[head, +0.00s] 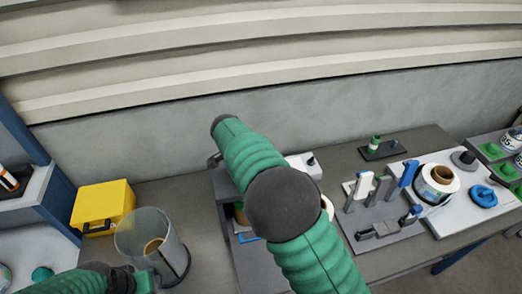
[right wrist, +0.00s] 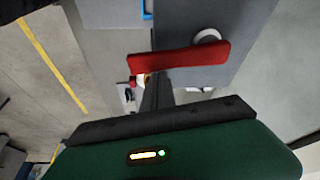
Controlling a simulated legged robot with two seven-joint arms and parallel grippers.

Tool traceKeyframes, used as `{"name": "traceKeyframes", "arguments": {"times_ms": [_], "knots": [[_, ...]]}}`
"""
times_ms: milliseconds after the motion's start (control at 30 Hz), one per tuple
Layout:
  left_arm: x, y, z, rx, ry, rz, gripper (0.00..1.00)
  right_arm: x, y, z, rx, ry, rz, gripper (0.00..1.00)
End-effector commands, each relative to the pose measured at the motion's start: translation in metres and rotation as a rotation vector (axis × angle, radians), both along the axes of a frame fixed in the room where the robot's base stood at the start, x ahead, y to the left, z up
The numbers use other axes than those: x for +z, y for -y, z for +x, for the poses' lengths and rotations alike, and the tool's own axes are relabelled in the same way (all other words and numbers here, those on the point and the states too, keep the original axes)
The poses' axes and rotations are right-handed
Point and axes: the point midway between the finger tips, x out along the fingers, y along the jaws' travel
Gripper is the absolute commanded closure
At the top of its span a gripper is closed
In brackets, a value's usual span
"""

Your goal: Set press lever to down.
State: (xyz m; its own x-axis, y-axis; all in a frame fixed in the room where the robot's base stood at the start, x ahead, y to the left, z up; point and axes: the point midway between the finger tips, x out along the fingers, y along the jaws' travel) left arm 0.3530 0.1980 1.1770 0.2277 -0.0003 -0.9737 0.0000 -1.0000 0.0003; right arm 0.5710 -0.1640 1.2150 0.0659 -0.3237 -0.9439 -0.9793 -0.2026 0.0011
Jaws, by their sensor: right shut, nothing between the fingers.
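A red bar that looks like the press lever (right wrist: 180,58) lies across the middle of the right wrist view. It slants slightly, its right end higher in the picture. My right gripper (right wrist: 152,84) is shut and empty; its dark fingers point at the bar's lower left part. I cannot tell whether they touch it. In the head view my right arm hides the lever and most of the grey machine (head: 249,262). My left arm shows at the bottom left of the head view, but its gripper cannot be made out.
A yellow box (head: 103,204) and a clear bin (head: 143,232) with a roll inside stand on the left. A wall (head: 330,112) closes off the back.

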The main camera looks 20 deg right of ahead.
Motion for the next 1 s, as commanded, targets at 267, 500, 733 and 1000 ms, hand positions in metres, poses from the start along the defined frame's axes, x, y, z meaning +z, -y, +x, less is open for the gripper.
{"name": "traceKeyframes", "arguments": {"times_ms": [267, 500, 733, 1000], "knots": [[0.000, 0.000, 0.000, 0.000, 0.000, 0.000, 0.64, 0.000, -0.001, 0.000, 0.001, 0.000, 0.000, 1.00], [0.000, 0.000, 0.000, 0.000, 0.000, 0.000, 0.64, 0.000, 0.000, 0.000, 0.002, 0.000, 0.000, 1.00], [0.001, 0.000, 0.000, 0.000, 0.000, 0.000, 0.64, -0.001, 0.035, 0.006, -0.001, 0.000, -0.001, 1.00], [-0.022, 0.000, 0.000, 0.000, 0.000, 0.000, 0.64, 0.059, 0.018, 0.007, 0.008, 0.005, 0.001, 1.00]]}}
